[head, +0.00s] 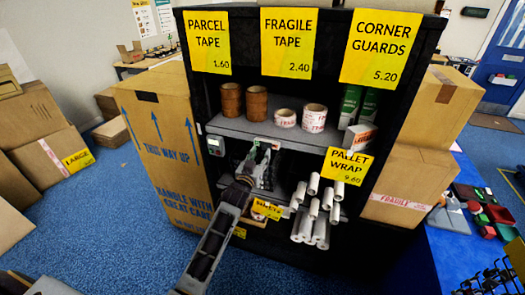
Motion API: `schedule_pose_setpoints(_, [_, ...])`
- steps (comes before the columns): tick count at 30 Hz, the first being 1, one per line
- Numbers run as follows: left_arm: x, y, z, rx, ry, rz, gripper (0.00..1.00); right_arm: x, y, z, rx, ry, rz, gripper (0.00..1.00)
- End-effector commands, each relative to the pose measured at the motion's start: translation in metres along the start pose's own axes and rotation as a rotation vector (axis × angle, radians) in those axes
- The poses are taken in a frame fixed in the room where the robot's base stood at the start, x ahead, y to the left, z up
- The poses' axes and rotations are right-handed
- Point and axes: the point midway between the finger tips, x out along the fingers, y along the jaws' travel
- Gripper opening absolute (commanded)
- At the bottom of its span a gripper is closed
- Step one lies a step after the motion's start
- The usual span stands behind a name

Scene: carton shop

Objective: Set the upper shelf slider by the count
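The upper shelf (262,130) of a black rack holds two brown tape stacks (243,102), fragile tape rolls (300,118) and green corner guards (350,106). A small grey device with a greenish display (216,145) sits at the left end of this shelf's front edge. My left gripper (264,150) reaches up from below to the front edge, right of the display and under the brown tape. A small pale part shows at its fingertips; I cannot tell whether it is the slider or whether it is held. My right gripper is not in view.
White wrap rolls (318,213) stick out of the lower shelf, right of my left gripper. A pallet wrap sign (346,168) and a small white-and-orange box (359,138) are at the shelf's right. Tall cartons (165,140) stand close on the left. A blue table (465,255) is at the right.

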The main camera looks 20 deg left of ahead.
Motion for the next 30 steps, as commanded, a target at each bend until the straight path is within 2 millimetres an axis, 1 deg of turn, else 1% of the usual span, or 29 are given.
schedule_pose_setpoints(6, [0.018, 0.000, -0.001, 0.000, 0.001, 0.000, 0.40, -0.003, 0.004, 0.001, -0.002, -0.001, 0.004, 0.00])
schedule_pose_setpoints(12, [0.030, 0.000, 0.000, 0.001, 0.000, 0.000, 0.40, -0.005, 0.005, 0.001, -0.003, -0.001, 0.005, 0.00])
schedule_pose_setpoints(18, [0.034, 0.000, -0.001, 0.001, 0.000, 0.000, 0.40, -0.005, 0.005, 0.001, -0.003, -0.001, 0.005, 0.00])
schedule_pose_setpoints(26, [0.034, 0.000, 0.000, 0.000, 0.000, 0.000, 0.40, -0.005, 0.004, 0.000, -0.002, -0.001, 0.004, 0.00])
schedule_pose_setpoints(30, [0.034, 0.000, 0.000, 0.000, 0.000, 0.000, 0.23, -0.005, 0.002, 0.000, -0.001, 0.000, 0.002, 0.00])
